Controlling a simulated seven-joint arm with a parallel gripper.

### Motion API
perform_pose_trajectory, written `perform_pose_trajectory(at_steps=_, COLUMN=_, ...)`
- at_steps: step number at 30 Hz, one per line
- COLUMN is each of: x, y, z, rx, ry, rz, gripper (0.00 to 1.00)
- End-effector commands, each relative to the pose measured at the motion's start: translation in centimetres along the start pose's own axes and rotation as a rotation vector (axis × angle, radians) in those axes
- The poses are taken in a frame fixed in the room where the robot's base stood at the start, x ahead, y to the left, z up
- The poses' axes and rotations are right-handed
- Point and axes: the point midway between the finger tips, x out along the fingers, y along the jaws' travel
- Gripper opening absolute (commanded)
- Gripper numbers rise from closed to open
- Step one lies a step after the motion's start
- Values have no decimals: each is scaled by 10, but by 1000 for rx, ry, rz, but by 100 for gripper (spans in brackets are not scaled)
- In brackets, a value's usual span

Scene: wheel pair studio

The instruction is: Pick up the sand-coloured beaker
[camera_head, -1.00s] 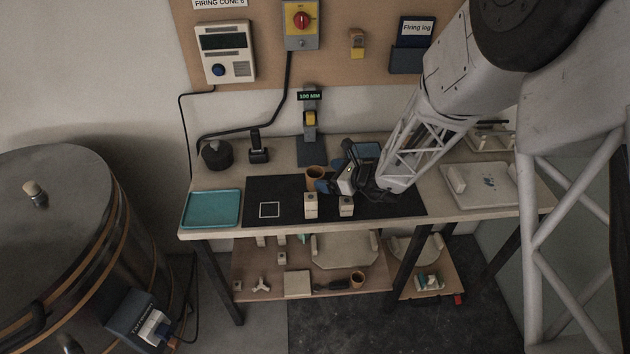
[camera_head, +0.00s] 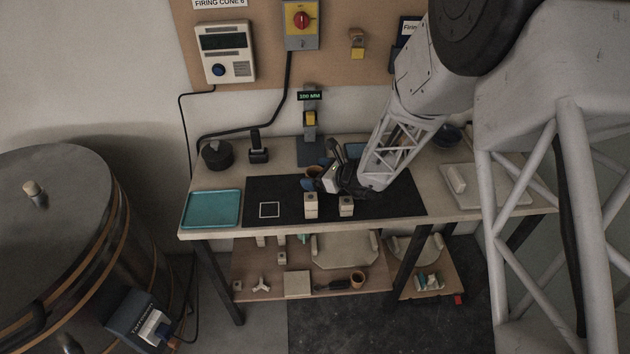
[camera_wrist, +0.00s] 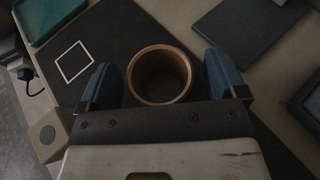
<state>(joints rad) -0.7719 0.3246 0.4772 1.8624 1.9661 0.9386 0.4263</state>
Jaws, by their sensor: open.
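The sand-coloured beaker (camera_wrist: 159,75) is a round, open-topped cup standing on the black mat (camera_wrist: 112,40). In the wrist view it sits between the two blue fingertips of my open gripper (camera_wrist: 161,82). One finger is on each side, with a narrow gap visible to the left and to the right. In the head view the beaker (camera_head: 314,171) is partly covered by my gripper (camera_head: 315,180), which comes in from the right at its level. I cannot tell the exact fingertip height against the beaker.
Two pale blocks (camera_head: 311,205) (camera_head: 346,206) stand near the front of the mat. A white square outline (camera_head: 269,210) lies on the mat's left part. A teal tray (camera_head: 211,209) is at the left. A height gauge (camera_head: 310,130) stands behind the beaker.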

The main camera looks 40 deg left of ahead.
Motion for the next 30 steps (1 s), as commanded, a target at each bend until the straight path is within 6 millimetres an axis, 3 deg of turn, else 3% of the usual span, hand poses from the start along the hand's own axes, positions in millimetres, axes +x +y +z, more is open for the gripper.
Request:
perform_pose_trajectory(at_steps=16, x=0, y=0, z=0, rx=0, ry=0, rz=0, gripper=90)
perform_pose_trajectory(at_steps=27, x=0, y=0, z=0, rx=0, ry=0, rz=0, gripper=34)
perform_pose_trajectory(at_steps=30, x=0, y=0, z=0, rx=0, ry=0, rz=0, gripper=34)
